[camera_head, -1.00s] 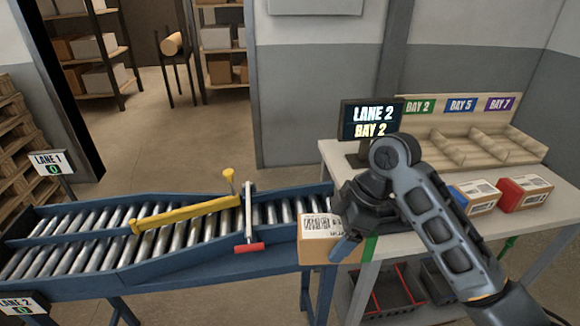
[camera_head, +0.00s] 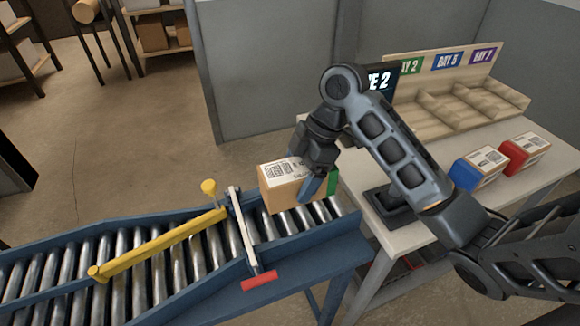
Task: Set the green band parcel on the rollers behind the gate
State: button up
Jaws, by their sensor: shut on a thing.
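The green band parcel (camera_head: 281,187) is a brown box with a white label on top and a green band at its right end. My gripper (camera_head: 312,187) is shut on it. It holds the parcel over the right end of the roller conveyor (camera_head: 172,267), right of the gate (camera_head: 241,230). The gate is a white bar with a red end, lying across the conveyor. The parcel hides some rollers, and I cannot tell whether it touches them. A yellow diverter arm (camera_head: 160,244) lies slantwise over the rollers left of the gate.
The white table (camera_head: 405,231) at right carries a blue band parcel (camera_head: 480,168), a red band parcel (camera_head: 524,153) and a wooden bay rack (camera_head: 455,108). The monitor (camera_head: 378,84) is partly hidden by my arm. Blue side rails (camera_head: 300,248) edge the conveyor.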

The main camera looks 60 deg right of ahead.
jog(key=shift+s+d+f+b, duration=0.1)
jog(key=shift+f+b, duration=0.55)
jog(key=shift+f, duration=1)
jog(key=shift+s+d+f+b, duration=0.1)
jog(key=shift+f+b, duration=0.55)
jog(key=shift+f, duration=0.95)
jog(key=o, duration=1.2)
jog(key=shift+b+v, duration=0.35)
jog(key=shift+v, duration=3.55)
